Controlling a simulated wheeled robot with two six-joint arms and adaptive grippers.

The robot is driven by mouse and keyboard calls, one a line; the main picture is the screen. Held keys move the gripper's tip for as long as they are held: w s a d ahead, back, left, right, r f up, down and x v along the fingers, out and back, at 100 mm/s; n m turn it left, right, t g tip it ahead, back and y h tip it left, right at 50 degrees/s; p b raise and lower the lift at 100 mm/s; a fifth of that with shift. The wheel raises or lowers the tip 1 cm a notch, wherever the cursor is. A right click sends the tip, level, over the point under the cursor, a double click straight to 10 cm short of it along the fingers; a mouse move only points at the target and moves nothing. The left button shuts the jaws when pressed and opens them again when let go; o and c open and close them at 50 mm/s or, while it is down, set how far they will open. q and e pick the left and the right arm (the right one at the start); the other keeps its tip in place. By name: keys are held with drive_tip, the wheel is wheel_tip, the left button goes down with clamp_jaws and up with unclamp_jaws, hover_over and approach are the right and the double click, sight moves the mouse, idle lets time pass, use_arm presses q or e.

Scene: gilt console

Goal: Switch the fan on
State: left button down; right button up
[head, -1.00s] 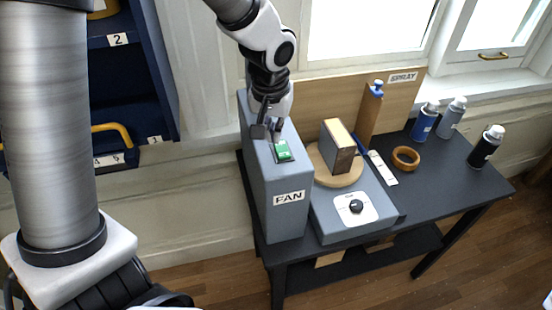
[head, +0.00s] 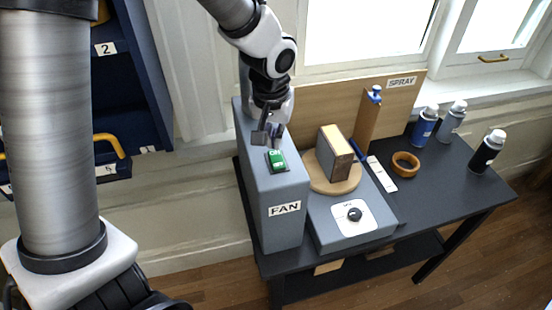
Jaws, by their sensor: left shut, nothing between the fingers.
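The fan box (head: 271,195) is a tall grey case labelled FAN, at the left end of the dark table. Its green rocker switch (head: 277,161) is set in the top face. White lettering that looks like ON shows on its far half. I cannot tell for sure which way the rocker is tilted. My left gripper (head: 268,138) is shut and empty, pointing down just behind the switch, over the box top. A small gap seems to show between its fingertips and the switch. My right gripper is not in view.
Right of the box are a grey unit with a dial (head: 354,214), a block on a round wooden disc (head: 324,182), a wooden ring (head: 406,162) and several spray cans. A wooden backboard (head: 317,99) stands behind. A blue shelf (head: 121,60) is at the left.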

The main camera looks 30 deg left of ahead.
sight(275, 154)
use_arm(q)
drive_tip(key=shift+s, duration=0.15)
drive_tip(key=shift+w+f, duration=0.15)
drive_tip(key=shift+w, duration=0.2)
drive_tip(key=shift+f, duration=0.1)
drive_tip(key=shift+s, duration=0.25)
drive_tip(key=shift+w+f+b, duration=0.15)
drive_tip(key=shift+f+b, duration=0.2)
drive_tip(key=shift+b, duration=0.05)
drive_tip(key=shift+f+b, duration=0.5)
drive_tip(key=shift+f, duration=0.1)
wheel_tip(275, 154, up, 5)
drive_tip(key=p, duration=0.4)
drive_tip(key=shift+r+p, duration=0.1)
drive_tip(key=shift+p, duration=0.25)
drive_tip(key=shift+r+p, duration=0.6)
drive_tip(key=shift+r, duration=0.35)
